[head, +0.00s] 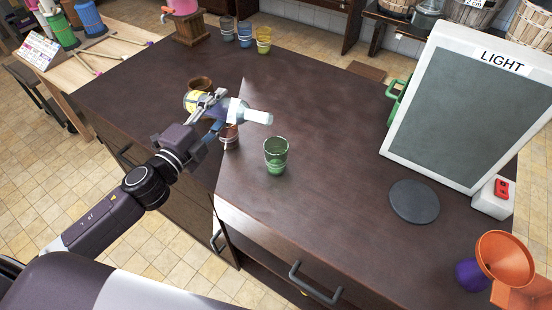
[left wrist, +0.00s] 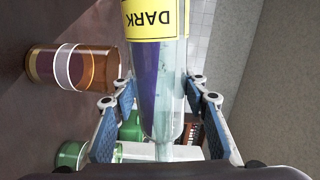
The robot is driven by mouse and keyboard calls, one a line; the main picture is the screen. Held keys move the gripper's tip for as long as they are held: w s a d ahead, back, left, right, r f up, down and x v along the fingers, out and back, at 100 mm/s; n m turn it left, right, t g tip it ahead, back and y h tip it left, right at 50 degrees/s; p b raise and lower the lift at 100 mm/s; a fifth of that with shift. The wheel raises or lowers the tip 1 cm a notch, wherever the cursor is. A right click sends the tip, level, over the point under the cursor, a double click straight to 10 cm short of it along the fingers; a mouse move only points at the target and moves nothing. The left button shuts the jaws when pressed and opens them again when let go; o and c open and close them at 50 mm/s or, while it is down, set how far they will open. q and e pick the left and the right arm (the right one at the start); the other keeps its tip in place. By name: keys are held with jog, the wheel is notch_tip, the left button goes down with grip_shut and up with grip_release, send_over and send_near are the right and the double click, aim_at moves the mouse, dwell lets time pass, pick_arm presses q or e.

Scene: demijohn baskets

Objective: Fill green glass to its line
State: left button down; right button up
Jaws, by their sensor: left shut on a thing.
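My left gripper (head: 215,118) is shut on a clear bottle (head: 236,111) with a yellow label, above the dark counter. The bottle lies nearly level, its pale neck pointing right toward the green glass. In the left wrist view the bottle (left wrist: 165,95) sits between the fingers (left wrist: 163,105); its label reads "DARK" and something purple shows inside. The green glass (head: 276,156) stands upright on the counter, right of and below the bottle neck, apart from it. Its line and fill level are hard to read. My right gripper is out of view.
Several glasses (head: 245,36) stand at the back. A "LIGHT" panel (head: 470,105), dark disc (head: 414,201) and orange funnel (head: 505,256) are at right. The counter's middle is clear.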

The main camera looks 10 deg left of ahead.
pick_arm(q)
jog(key=shift+f+m, duration=0.45)
jog(key=shift+m, duration=0.25)
dwell(2.0)
